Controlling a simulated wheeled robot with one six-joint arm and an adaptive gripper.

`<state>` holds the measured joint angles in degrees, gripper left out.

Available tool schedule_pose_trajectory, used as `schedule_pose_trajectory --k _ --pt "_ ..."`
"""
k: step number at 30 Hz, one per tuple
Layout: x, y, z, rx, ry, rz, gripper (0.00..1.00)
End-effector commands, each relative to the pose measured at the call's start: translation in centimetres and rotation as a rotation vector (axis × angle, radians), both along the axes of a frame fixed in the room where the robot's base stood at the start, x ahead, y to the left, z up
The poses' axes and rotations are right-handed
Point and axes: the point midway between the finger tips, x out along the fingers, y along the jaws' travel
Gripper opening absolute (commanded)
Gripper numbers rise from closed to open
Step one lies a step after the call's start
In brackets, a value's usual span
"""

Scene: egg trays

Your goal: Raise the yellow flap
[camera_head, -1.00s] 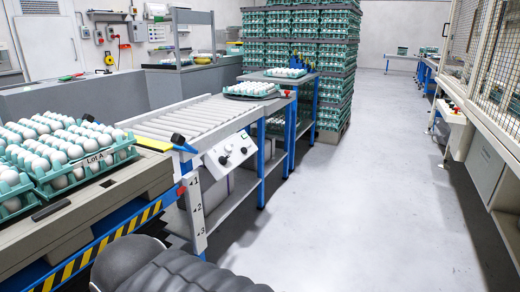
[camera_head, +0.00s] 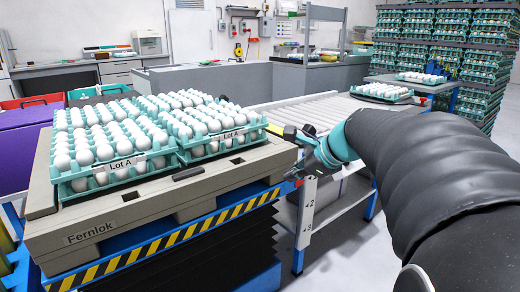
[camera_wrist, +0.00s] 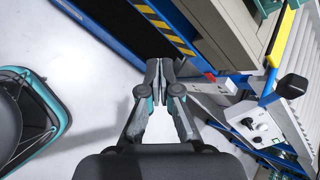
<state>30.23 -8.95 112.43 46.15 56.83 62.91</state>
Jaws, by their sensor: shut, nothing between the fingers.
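The yellow flap (camera_head: 275,130) is a narrow yellow strip between the egg pallet and the roller conveyor. In the head view it is mostly hidden behind the pallet corner and my gripper. In the wrist view the yellow flap (camera_wrist: 279,38) shows at the upper right, along the conveyor's end, apart from my fingers. A black knob (camera_wrist: 291,88) sits beside its lower end. My gripper (camera_head: 298,170) is near the pallet's front right corner. In the wrist view my gripper (camera_wrist: 159,68) has its fingertips together, empty, to the left of the flap.
A grey pallet (camera_head: 105,222) with several egg trays rests on a blue lift with striped edges. The roller conveyor (camera_head: 312,108) runs behind my arm. A control panel (camera_wrist: 250,124) juts out below the conveyor.

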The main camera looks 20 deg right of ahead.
Motion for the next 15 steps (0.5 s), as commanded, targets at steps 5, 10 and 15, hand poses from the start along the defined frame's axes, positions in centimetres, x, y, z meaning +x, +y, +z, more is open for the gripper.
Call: schedule_pose_trajectory --k 5,10,15 --pt "4.7 -7.9 1.0 0.372 0.004 -0.337 0.00" --pt "6.5 -12.3 1.8 0.578 -0.002 -0.497 0.00" --pt "7.4 -13.2 2.1 0.638 -0.004 -0.536 0.00"
